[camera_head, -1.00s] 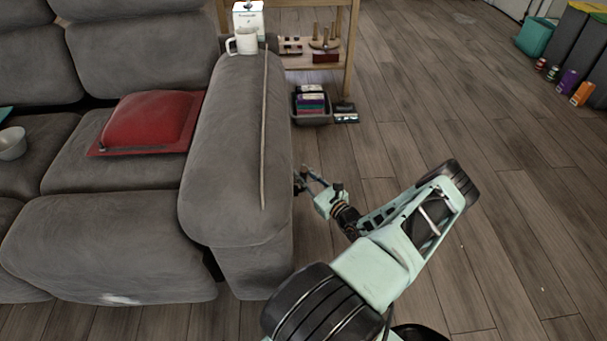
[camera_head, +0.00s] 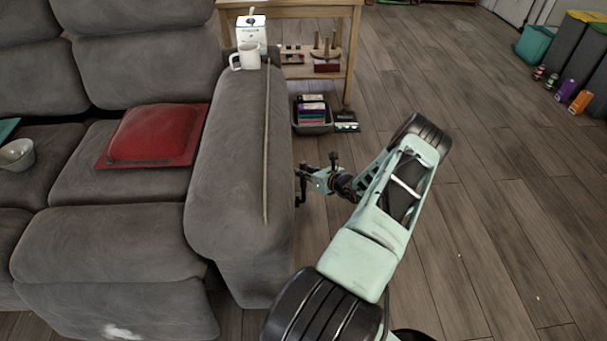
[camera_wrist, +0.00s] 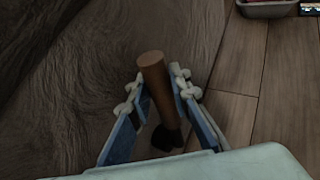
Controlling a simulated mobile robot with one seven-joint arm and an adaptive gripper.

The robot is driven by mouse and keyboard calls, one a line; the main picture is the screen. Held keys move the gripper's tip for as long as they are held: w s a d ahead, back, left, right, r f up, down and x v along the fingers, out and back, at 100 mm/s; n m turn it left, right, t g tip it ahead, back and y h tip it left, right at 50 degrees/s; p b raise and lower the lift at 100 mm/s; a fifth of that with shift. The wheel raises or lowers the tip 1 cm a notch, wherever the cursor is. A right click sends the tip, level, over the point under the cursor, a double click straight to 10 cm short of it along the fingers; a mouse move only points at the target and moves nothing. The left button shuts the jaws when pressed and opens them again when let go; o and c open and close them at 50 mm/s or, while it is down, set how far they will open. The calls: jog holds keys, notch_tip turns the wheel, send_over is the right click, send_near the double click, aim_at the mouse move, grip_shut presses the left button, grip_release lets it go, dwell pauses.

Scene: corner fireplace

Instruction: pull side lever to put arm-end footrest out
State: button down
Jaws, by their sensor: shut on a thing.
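The side lever (camera_wrist: 153,72) shows in the wrist view as a brown, round-ended handle with a dark lower part. My gripper (camera_wrist: 159,80) has its two fingers on either side of the handle and is shut on it. In the head view my gripper (camera_head: 305,179) is low against the outer side of the sofa arm (camera_head: 225,170); the lever is too small and covered to make out there. The arm-end footrest (camera_head: 120,306) is a grey padded panel at the sofa's front, below the seat's front pad (camera_head: 108,243). It stands out forward, its lower edge cut off by the picture.
A white mug (camera_head: 246,57), a carton (camera_head: 252,32) and a thin stick (camera_head: 266,150) are on the sofa arm. A grey basket (camera_head: 313,125) and wooden shelf (camera_head: 349,50) stand behind my gripper. The floor to the right is open.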

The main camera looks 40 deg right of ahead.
jog(key=shift+w+d+f, duration=0.1)
jog(key=shift+w+d, duration=0.05)
jog(key=shift+d, duration=0.1)
dwell(0.3)
jog(key=c, duration=2)
grip_release()
jog(key=shift+c, duration=0.2)
jog(key=v, duration=1.2)
jog(key=shift+w+a, duration=0.1)
jog(key=shift+w, duration=0.05)
